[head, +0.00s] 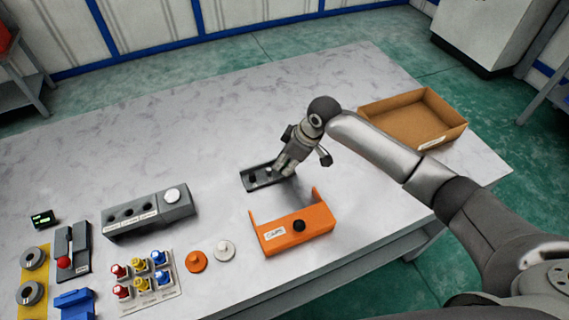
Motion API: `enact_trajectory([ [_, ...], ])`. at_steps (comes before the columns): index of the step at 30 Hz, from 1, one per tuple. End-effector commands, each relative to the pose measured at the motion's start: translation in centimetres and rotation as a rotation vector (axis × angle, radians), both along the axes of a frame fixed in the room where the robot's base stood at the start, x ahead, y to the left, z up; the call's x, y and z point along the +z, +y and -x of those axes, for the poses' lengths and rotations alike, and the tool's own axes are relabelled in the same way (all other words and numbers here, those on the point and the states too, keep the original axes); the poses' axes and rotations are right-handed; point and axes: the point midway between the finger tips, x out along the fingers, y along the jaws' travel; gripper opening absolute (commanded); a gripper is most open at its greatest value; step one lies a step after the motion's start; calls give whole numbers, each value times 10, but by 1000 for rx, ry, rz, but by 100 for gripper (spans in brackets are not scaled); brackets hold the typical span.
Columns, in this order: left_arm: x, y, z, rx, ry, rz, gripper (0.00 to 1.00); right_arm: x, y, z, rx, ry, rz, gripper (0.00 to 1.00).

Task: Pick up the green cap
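I cannot make out a green cap in the head view. An orange holder (294,231) with a white label and a dark round spot on its front stands near the table's front edge. My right gripper (279,170) reaches in from the right, behind the holder. It points down at a small dark tray (259,184) and hides part of it. Its fingertips are too small and dark to show whether they are apart or hold anything. My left gripper is out of view.
An orange disc (196,261) and a white disc (224,251) lie left of the holder. A grey block (150,215) and a board of coloured knobs (150,287) stand further left. An open brown box (420,112) is at the right. The table's back is clear.

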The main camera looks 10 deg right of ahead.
Motion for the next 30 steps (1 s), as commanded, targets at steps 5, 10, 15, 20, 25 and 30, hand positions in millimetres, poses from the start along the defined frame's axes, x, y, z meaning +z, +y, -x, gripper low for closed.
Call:
enact_trajectory([
  [5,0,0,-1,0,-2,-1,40,0,0,0,0,0,0,16],
  [10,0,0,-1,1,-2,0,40,0,0,0,0,0,0,12],
  [15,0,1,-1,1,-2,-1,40,0,0,0,0,0,0,12],
  [20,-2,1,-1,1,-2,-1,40,4,0,0,1,-2,0,12],
  [25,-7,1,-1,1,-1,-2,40,18,0,-1,1,-4,-1,12],
  [30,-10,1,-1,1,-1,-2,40,41,-1,8,1,-1,-1,12],
])
